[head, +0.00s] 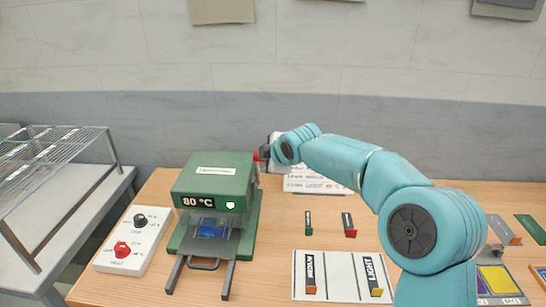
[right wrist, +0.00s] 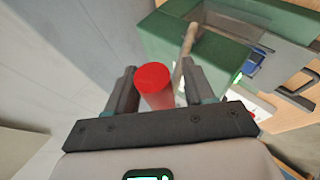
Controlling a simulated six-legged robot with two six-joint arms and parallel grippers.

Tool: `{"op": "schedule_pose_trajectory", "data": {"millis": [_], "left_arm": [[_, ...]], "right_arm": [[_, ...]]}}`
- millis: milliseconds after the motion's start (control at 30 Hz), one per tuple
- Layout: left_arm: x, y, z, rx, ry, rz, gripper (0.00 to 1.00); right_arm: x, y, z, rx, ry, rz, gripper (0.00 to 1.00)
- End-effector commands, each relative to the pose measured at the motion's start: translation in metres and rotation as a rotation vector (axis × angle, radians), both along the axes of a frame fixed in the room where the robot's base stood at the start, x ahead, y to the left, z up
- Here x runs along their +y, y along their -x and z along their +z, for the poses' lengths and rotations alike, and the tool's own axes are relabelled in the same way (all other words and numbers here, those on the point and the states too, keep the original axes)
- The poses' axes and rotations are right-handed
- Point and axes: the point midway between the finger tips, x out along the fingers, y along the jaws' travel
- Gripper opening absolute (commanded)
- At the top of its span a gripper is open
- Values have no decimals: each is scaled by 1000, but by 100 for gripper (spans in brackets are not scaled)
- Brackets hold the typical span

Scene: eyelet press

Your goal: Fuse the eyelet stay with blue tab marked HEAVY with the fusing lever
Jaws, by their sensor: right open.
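The green fusing press (head: 213,178) stands on the table, its display reading 80 °C beside a lit green lamp. A blue piece (head: 210,231) lies in its front opening behind a clear guard; it also shows in the right wrist view (right wrist: 258,60). Any HEAVY marking on it is not readable. The fusing lever's red knob (right wrist: 153,78) is between the fingers of my right gripper (right wrist: 159,72), which is open around it. In the head view, my right gripper (head: 264,153) is at the knob (head: 256,157) by the press's right side. My left gripper is not in view.
A white control box (head: 133,240) with black and red knobs stands left of the press. A white mat (head: 340,275) holds stays with orange tabs. Green-tab (head: 308,222) and red-tab (head: 349,225) stays lie behind it. A wire rack (head: 55,150) stands at left.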

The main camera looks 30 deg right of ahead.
Motion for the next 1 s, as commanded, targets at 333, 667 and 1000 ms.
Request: {"op": "schedule_pose_trajectory", "data": {"millis": [333,667,1000], "left_arm": [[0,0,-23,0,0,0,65],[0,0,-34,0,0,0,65],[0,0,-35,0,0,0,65]], "right_arm": [[2,57,45,-7,1,0,53],[4,114,91,-4,-1,0,53],[4,127,102,-1,-1,0,53]]}}
